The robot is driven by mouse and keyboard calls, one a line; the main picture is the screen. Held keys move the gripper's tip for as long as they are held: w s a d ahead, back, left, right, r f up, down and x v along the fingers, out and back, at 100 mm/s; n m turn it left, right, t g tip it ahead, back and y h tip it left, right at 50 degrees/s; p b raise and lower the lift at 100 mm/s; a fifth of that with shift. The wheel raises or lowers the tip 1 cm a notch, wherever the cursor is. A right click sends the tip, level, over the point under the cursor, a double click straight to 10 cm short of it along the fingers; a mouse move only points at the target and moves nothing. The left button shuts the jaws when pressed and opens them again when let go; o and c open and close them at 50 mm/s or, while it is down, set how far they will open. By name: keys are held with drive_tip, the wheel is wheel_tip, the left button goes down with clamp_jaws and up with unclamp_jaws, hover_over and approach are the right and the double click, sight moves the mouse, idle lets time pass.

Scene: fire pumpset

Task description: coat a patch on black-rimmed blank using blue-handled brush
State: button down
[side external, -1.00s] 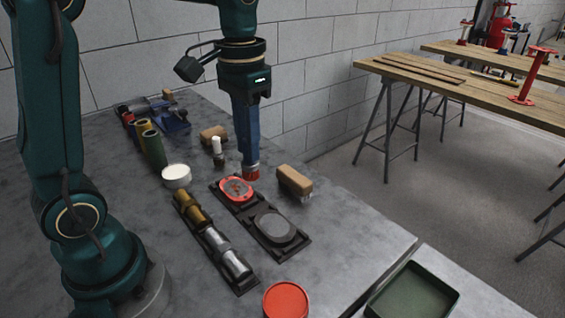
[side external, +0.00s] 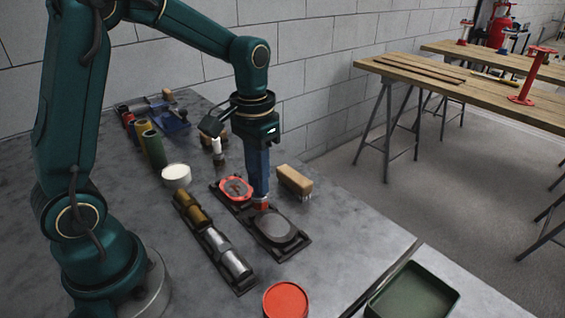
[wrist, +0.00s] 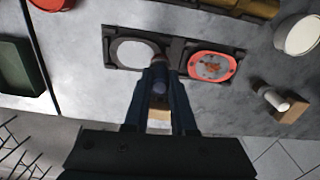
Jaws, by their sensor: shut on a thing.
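The black-rimmed blank (side external: 276,229), a grey disc, lies in the right-hand holder of a dark tray; the wrist view shows it too (wrist: 133,50). My gripper (side external: 260,190) points down, shut on the blue-handled brush (wrist: 158,83). The brush's reddish tip (side external: 262,205) is low at the blank's far edge, toward the red-rimmed blank; I cannot tell whether it touches. The fingers hide most of the handle. The red-rimmed blank (side external: 236,188) sits in the adjoining holder and has reddish-brown marks; it also shows in the wrist view (wrist: 212,66).
A tan block brush (side external: 294,181) lies close beside my gripper. A white-handled tool (side external: 217,146), a white round pot (side external: 176,175), a rack of brass and silver cylinders (side external: 215,240) and a red pot (side external: 286,300) surround the holders. A green tray (side external: 412,292) stands front right.

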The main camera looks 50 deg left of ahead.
drive_tip(key=shift+d+f, duration=0.1)
drive_tip(key=shift+f, duration=0.8)
drive_tip(key=shift+d+r, duration=0.1)
drive_tip(key=shift+d, duration=0.75)
drive_tip(key=shift+d+r, duration=0.2)
drive_tip(key=shift+d, duration=0.55)
drive_tip(key=shift+d+r, duration=0.2)
drive_tip(key=shift+d, duration=0.55)
drive_tip(key=shift+d+r, duration=0.2)
drive_tip(key=shift+d, duration=1.7)
drive_tip(key=shift+a, duration=4.4)
drive_tip(key=shift+w+d, duration=0.15)
drive_tip(key=shift+w, duration=0.1)
drive_tip(key=shift+d, duration=3.8)
drive_tip(key=shift+a, duration=3.9)
drive_tip(key=shift+r, duration=0.35)
drive_tip(key=shift+f, duration=0.1)
drive_tip(key=shift+r, duration=2.95)
